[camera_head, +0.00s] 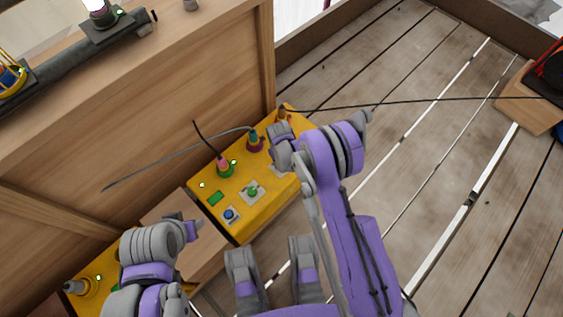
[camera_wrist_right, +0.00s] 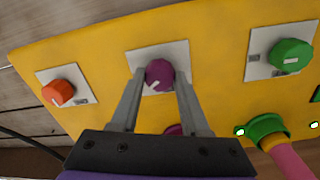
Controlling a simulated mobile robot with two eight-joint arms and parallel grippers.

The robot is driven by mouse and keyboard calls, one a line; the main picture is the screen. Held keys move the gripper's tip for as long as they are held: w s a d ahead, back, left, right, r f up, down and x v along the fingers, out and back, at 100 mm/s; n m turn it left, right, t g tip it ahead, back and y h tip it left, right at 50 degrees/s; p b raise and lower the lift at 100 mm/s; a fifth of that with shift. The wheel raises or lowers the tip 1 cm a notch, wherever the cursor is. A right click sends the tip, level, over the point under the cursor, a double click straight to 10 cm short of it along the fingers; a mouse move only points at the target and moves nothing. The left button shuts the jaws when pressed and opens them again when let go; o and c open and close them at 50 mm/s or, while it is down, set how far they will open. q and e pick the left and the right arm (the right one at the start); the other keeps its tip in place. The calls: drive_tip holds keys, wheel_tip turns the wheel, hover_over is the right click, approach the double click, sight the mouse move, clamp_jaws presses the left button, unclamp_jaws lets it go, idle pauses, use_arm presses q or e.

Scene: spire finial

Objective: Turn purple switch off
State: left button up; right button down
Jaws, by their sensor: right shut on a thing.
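The purple switch (camera_wrist_right: 160,72) is a round knob on a pale square plate on the yellow panel (camera_wrist_right: 100,50). A white mark on it points to the lower left in the right wrist view. My right gripper (camera_wrist_right: 158,88) has one finger on each side of the knob and is shut on it. In the head view my right gripper (camera_head: 282,150) is over the right part of the yellow panel (camera_head: 232,193) and the purple switch is hidden behind it. My left gripper (camera_head: 192,228) is beside the panel's lower left end, and its finger opening does not show.
An orange knob (camera_wrist_right: 58,92) and a green knob (camera_wrist_right: 290,55) flank the purple one. A green socket with a pink plug (camera_wrist_right: 290,160) is close by. Cables rise from plugs behind the knobs (camera_head: 223,165). A wooden wall (camera_head: 130,110) stands behind the panel.

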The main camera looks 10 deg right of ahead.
drive_tip(key=n+b, duration=0.1)
drive_tip(key=n, duration=0.3)
drive_tip(key=shift+n, duration=0.3)
drive_tip(key=n+b, duration=0.1)
drive_tip(key=n, duration=0.2)
drive_tip(key=shift+n, duration=1.7)
drive_tip(key=shift+c, duration=2)
unclamp_jaws()
wheel_tip(320, 180, up, 11)
drive_tip(key=p, duration=0.2)
drive_tip(key=shift+s+p, duration=0.25)
drive_tip(key=shift+p, duration=0.1)
drive_tip(key=shift+f, duration=0.1)
